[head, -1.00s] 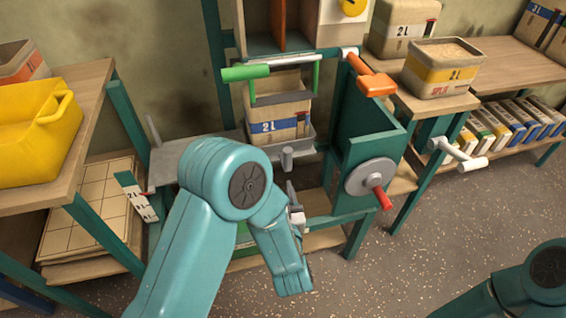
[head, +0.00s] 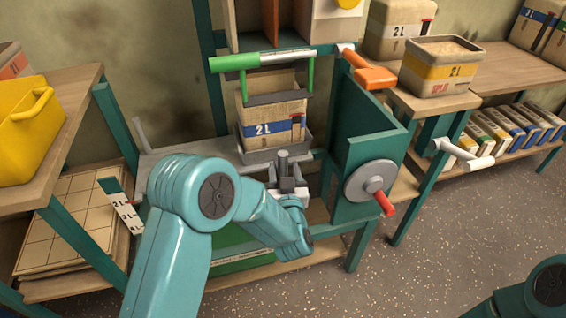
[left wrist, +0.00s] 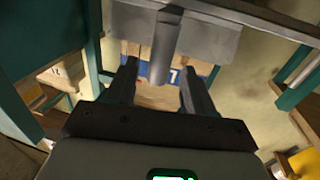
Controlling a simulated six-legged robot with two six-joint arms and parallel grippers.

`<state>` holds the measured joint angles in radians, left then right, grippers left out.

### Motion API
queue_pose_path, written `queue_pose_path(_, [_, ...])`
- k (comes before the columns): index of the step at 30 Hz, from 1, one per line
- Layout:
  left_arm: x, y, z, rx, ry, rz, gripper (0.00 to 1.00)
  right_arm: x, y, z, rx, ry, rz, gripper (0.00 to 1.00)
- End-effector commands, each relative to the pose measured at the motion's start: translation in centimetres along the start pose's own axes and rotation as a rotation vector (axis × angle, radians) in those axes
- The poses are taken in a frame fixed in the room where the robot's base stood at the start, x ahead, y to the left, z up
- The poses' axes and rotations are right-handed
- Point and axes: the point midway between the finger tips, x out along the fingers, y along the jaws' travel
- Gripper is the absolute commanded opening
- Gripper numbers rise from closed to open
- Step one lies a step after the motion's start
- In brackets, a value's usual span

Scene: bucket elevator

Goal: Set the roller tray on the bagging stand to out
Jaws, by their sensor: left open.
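The grey roller tray (head: 257,155) sits in the bagging stand (head: 340,205) with a tan 2L bag (head: 258,115) upright on it. A short grey post handle (head: 283,161) stands at the tray's front edge. My left gripper (head: 288,186) is open at this handle, on the near side of the tray. In the left wrist view its two fingers (left wrist: 158,88) are spread, with the grey handle (left wrist: 165,48) lined up between and just beyond their tips. I cannot tell whether they touch it. My right gripper is out of view; only part of my right arm shows.
A green-handled bar (head: 262,61) crosses above the bag. An orange lever (head: 370,72) and a disc crank with a red grip (head: 372,182) are on the right. A yellow bucket (head: 28,130) stands on the left table. Open floor lies at front right.

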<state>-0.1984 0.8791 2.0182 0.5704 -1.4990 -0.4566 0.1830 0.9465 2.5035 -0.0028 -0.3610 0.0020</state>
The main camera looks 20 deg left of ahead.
Motion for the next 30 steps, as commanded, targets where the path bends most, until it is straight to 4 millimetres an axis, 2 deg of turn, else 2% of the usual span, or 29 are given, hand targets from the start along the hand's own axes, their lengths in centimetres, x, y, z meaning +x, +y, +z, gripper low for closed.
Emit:
queue_pose_path(3, [2.2, -0.1, 0.1, -0.001, 0.002, -0.003, 0.53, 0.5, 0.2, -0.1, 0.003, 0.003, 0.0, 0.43])
queue_pose_path(7, [3.6, 0.0, 0.1, 0.0, 0.0, 0.0, 0.53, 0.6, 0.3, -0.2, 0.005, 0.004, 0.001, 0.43])
queue_pose_path(18, [4.2, 0.0, 0.0, 0.0, -0.001, 0.001, 0.53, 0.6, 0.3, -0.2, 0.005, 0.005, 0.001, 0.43])
queue_pose_path(23, [4.2, 0.0, 0.0, 0.0, -0.001, 0.001, 0.01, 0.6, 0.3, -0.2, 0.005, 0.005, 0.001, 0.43])
queue_pose_path(30, [4.1, 0.0, 0.0, 0.0, -0.001, 0.001, 0.0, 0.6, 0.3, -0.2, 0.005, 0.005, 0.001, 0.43])
